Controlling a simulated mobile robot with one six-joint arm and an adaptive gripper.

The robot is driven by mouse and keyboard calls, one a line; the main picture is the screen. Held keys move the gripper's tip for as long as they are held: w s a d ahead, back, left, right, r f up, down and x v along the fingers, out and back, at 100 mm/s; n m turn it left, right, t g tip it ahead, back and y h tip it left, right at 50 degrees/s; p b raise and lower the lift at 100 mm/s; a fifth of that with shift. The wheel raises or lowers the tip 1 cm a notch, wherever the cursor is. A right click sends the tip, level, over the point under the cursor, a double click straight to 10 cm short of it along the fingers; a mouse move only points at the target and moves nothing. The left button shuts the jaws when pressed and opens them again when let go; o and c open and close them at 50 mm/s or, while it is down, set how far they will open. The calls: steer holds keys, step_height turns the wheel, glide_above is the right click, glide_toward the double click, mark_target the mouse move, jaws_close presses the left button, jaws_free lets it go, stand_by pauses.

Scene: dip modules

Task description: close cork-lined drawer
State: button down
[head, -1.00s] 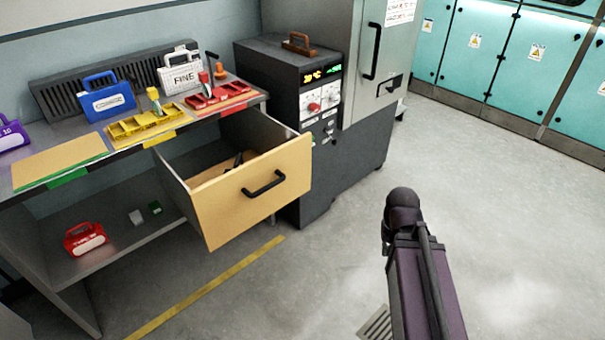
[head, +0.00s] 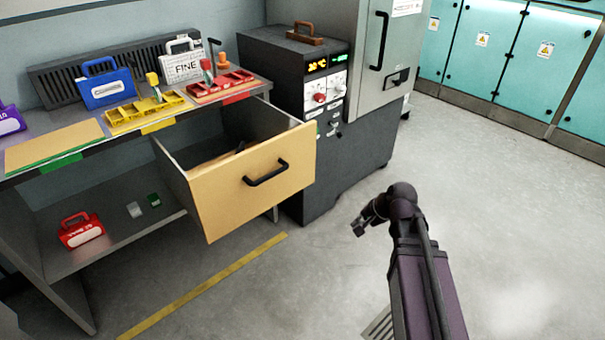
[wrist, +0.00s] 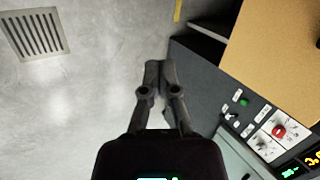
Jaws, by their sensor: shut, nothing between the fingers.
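The drawer (head: 225,195) under the workbench stands pulled out, with a tan wooden front and a black bar handle (head: 266,173). A dark object lies inside it; most of its floor is hidden behind the front. In the wrist view the tan drawer front (wrist: 275,50) shows at the upper right. My gripper (head: 360,228) is to the right of the drawer, out over the floor and apart from the handle. In the wrist view my gripper (wrist: 157,68) has its fingers together with nothing between them.
The bench top holds a blue case (head: 106,88), a yellow tray (head: 145,112) and a red tray (head: 218,86). A red case (head: 80,232) sits on the lower shelf. Floor at right is clear.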

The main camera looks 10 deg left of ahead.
mark_target(298, 160)
steer(key=w+a+m+t+y+b, duration=0.4)
steer(key=w+m+b, duration=0.2)
steer(key=w+m, duration=0.2)
steer(key=w+a+m+t+y+b, duration=0.3)
steer(key=w+m+b, duration=0.4)
steer(key=m, duration=0.5)
steer(key=shift+w+a+r+t+y, duration=0.4)
steer(key=shift+w+a+r+t, duration=0.1)
steer(key=shift+a+t, duration=0.4)
steer(key=x, duration=1.4)
steer(key=shift+f, duration=0.1)
